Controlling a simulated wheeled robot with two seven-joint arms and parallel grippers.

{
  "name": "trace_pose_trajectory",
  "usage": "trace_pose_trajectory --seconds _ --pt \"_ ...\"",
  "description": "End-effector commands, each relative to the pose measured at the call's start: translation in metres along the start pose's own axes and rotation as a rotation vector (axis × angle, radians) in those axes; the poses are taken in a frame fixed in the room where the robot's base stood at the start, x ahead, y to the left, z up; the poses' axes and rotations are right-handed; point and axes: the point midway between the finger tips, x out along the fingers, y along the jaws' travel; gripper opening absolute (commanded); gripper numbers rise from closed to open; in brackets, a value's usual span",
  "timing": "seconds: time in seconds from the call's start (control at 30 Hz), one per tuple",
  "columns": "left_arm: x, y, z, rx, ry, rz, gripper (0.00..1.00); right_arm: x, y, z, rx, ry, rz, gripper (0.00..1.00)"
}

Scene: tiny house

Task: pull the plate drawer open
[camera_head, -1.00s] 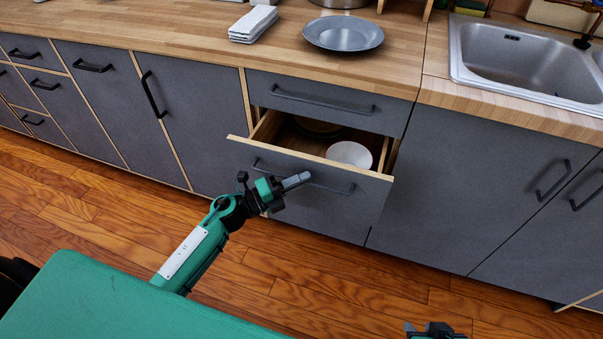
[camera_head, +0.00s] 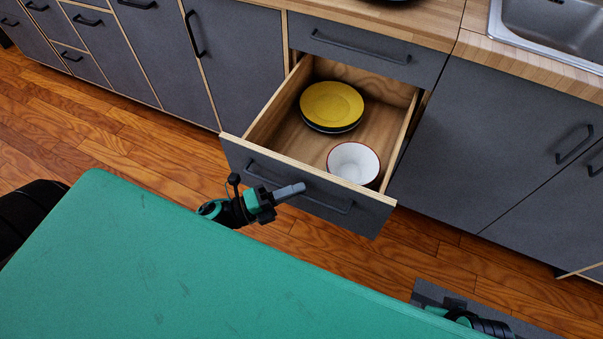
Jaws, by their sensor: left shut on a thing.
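The plate drawer (camera_head: 232,150) is the lower drawer under a shallow closed one, and it stands well open with its inside in view. My right gripper is not clearly in view; only part of my right arm shows at the bottom right.
The closed drawer (camera_head: 358,48) is directly above. The wooden counter (camera_head: 415,22) and the sink (camera_head: 560,30) are at the top right. Closed cabinets flank the drawer.

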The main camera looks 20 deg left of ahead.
Motion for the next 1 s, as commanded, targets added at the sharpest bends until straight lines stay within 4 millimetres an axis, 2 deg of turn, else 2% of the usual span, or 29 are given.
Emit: trace_pose_trajectory --seconds 0.2,0.57,0.6,0.7,1.0 --pt "-0.0084 -0.0017 -0.0074 0.001 -0.001 0.002 0.00 0.0018 -0.0002 -0.0002 0.000 -0.001 -0.001 0.33" --pt "-0.0090 -0.0018 -0.0080 0.001 -0.001 0.001 0.00 0.0021 -0.0004 -0.0006 -0.001 0.000 -0.001 0.33" --pt "-0.0090 -0.0017 -0.0079 0.001 -0.002 0.001 0.15 0.0022 -0.0004 -0.0006 -0.001 0.000 -0.001 0.33" --pt "-0.0088 -0.0019 -0.0080 0.001 -0.001 0.001 0.31 0.0022 -0.0003 -0.0006 -0.001 0.000 -0.001 0.33" --pt "-0.0101 -0.0020 -0.0083 0.000 -0.001 0.001 0.31 0.0025 -0.0002 -0.0005 -0.001 0.000 -0.001 0.33"
